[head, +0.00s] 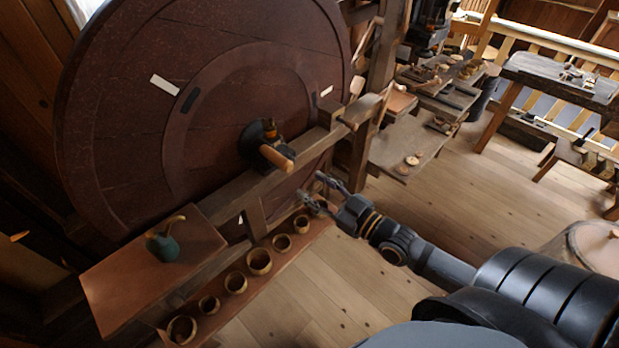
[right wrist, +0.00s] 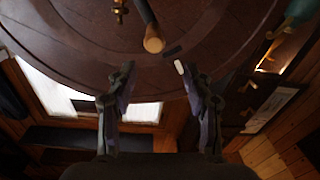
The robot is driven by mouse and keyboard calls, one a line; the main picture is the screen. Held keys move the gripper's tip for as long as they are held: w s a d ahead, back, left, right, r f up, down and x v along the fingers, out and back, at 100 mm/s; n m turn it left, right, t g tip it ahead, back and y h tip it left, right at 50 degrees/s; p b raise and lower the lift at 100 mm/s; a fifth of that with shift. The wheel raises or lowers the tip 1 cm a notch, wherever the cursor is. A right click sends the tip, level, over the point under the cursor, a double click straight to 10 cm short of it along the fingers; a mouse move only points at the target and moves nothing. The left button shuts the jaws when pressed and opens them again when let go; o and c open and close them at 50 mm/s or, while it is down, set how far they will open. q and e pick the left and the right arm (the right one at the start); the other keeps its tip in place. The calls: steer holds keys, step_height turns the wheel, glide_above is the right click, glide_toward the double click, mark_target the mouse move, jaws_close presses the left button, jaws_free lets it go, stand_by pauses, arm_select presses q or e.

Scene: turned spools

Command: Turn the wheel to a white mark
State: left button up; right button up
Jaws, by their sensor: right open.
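The large dark red wheel (head: 120,140) stands upright at the left of the head view. It carries a white mark (head: 165,84) at its upper left, with a black mark (head: 190,101) just beside and below it. Another white mark (head: 326,91) is at its right. A wooden crank handle (head: 277,157) sticks out near the hub. My right gripper (head: 316,190) is open and empty, below and right of the handle, apart from it. In the right wrist view, the handle (right wrist: 153,40) shows beyond and above the open fingers (right wrist: 158,80). My left gripper is not in view.
A wooden beam (head: 225,200) runs in front of the wheel. A shelf (head: 110,290) at lower left holds a green object with a curved top (head: 163,245). Several round wooden cups (head: 259,261) line a low ledge. Workbenches stand at upper right; the floor between is clear.

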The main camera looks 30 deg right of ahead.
mark_target(293, 170)
steer(key=shift+h, duration=0.5)
steer(key=b+x, duration=0.2)
steer(key=x, duration=0.1)
steer(key=b+x, duration=0.1)
steer(key=x, duration=0.2)
steer(key=b+x, duration=0.2)
steer(key=x, duration=0.1)
steer(key=shift+w+d+b, duration=0.2)
steer(key=shift+w+b, duration=0.1)
steer(key=p+x, duration=0.1)
steer(key=x, duration=0.3)
steer(key=shift+w+a+r, duration=0.1)
steer(key=shift+w, duration=0.05)
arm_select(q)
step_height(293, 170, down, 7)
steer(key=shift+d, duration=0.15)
arm_select(e)
steer(key=shift+w+a, duration=0.15)
steer(key=shift+w, duration=0.2)
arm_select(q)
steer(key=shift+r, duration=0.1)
arm_select(e)
steer(key=shift+c, duration=0.2)
jaws_close()
